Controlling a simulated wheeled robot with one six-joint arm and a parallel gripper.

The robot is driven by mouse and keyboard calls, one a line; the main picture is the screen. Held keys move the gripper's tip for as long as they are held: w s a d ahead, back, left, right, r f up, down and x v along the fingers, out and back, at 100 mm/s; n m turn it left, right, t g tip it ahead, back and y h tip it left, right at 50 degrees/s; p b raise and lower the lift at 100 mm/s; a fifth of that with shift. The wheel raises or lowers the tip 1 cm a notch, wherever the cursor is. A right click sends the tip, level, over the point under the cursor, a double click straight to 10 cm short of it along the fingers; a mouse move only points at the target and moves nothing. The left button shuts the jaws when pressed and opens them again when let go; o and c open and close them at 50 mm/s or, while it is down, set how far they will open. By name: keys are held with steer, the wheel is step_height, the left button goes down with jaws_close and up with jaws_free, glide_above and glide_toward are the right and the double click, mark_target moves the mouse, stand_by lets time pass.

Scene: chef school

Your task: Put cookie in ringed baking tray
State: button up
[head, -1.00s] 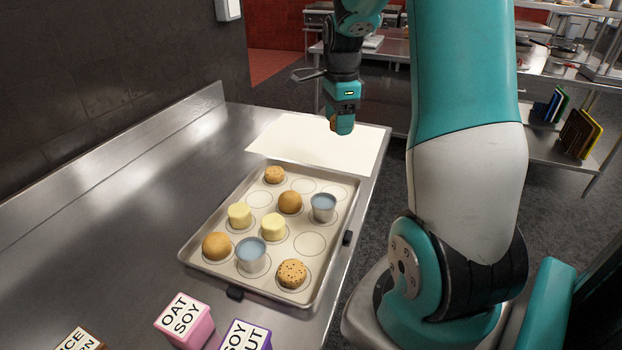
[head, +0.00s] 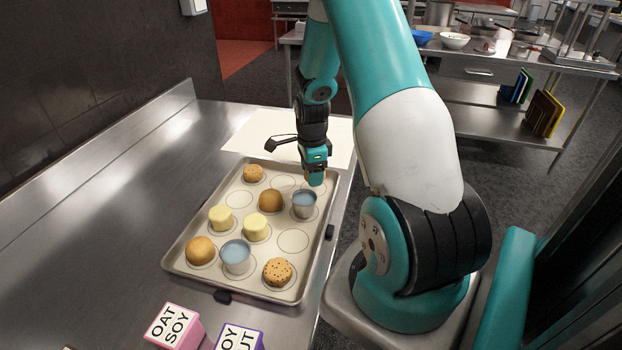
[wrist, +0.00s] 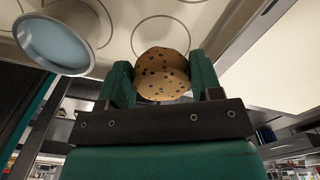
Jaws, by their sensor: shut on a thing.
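The ringed baking tray (head: 294,241) lies on the steel counter, its base marked with circles. My gripper (head: 314,180) is over the tray's far right corner, pointing down. In the wrist view my gripper (wrist: 162,84) is shut on a round tan cookie with dark specks (wrist: 162,72), one finger on each side. The tray's rings (wrist: 165,38) show behind the cookie there. In the head view the held cookie is mostly hidden by my gripper. Whether it touches the tray is unclear.
The tray holds a metal cup of blue-grey liquid (head: 304,205) close to my gripper, another cup (head: 236,258), a speckled cookie (head: 278,271), brown rounds (head: 200,250) and yellow pieces (head: 256,227). A white sheet (head: 262,130) lies behind. Labelled boxes (head: 174,326) stand in front. Several rings are empty.

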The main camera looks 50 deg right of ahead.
steer(key=shift+f, duration=1.45)
